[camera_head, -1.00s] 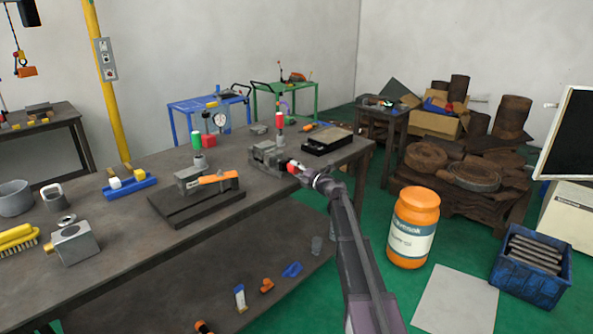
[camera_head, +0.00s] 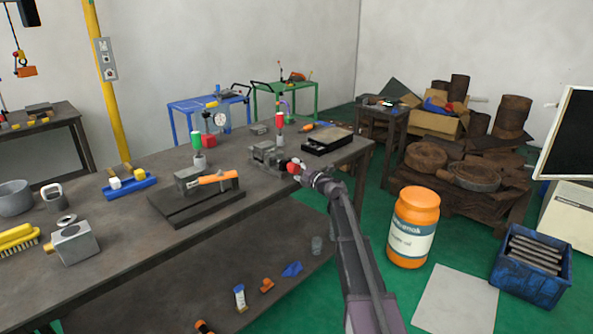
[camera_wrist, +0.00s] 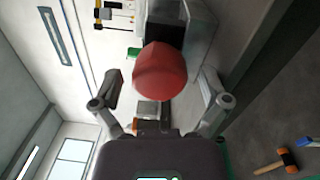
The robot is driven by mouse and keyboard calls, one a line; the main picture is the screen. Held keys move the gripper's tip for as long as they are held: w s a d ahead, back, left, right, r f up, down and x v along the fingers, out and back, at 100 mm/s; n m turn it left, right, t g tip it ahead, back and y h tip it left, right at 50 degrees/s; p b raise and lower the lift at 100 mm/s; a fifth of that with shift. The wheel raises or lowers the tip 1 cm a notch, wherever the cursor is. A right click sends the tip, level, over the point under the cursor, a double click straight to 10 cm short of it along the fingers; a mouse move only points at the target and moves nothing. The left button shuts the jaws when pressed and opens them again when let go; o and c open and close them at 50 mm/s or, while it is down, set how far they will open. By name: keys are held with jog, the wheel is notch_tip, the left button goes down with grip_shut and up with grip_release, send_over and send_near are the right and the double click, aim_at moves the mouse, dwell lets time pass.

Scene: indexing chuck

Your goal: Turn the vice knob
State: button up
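The grey vice (camera_head: 265,153) stands near the front edge of the workbench in the head view. Its red knob (camera_head: 292,169) points toward my arm. In the wrist view the knob (camera_wrist: 160,70) is large, rounded and red, with the grey vice body (camera_wrist: 200,35) behind it to the upper right. My gripper (camera_wrist: 161,88) is open, with one finger on each side of the knob. A gap shows between the knob and each finger. In the head view my gripper (camera_head: 301,170) is at the knob and partly covers it.
A black-edged tray (camera_head: 327,141) lies right of the vice. A red-topped cylinder (camera_head: 279,121) stands behind the vice. A dark plate (camera_head: 190,212) with an orange-handled clamp (camera_head: 217,177) lies to the left. An orange jar (camera_head: 413,225) stands on the floor to the right.

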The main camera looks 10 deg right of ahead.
jog(key=shift+n, duration=0.4)
